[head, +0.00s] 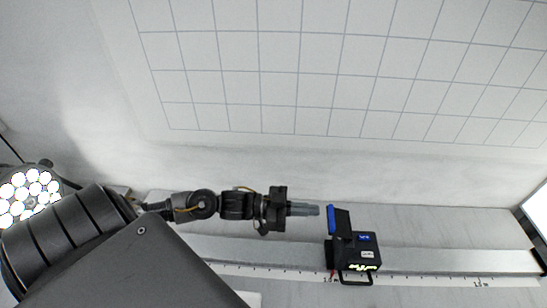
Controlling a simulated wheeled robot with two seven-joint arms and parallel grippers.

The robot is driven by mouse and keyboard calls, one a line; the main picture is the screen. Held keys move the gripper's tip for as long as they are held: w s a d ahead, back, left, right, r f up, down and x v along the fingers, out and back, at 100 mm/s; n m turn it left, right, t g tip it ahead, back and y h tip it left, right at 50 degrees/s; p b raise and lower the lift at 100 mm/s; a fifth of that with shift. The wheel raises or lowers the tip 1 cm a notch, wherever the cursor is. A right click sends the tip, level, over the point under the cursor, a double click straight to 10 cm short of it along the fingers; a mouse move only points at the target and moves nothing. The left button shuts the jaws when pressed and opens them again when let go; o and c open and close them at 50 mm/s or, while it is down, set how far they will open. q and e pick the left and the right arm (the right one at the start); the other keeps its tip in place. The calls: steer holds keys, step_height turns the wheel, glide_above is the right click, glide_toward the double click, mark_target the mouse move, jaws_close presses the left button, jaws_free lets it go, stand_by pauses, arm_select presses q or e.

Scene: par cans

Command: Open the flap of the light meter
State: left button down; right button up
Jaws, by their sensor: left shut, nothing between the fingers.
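The light meter (366,256) is a small black box with a lit blue display and green-yellow marks on its front. It sits on the rail right of the picture's centre. Its flap (342,219), a black panel with a blue left edge, sticks up from the back left of the box. How far it stands open is hard to tell. My left gripper (312,209) comes in from the left with its grey fingers shut and empty. Its tips point right, just left of the flap's blue edge, with a small gap showing. My right gripper is not in view.
A pale rail (440,262) with a marked scale runs across the bench below the meter. A lit par can (28,196) with several white LEDs stands at the far left. A bright panel (537,222) is at the right edge. The bench right of the meter is clear.

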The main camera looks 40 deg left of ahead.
arm_select(q)
steer(key=s+a+r+b, duration=0.3)
steer(key=s+a, duration=0.3)
steer(key=a, duration=0.2)
steer(key=shift+a, duration=0.1)
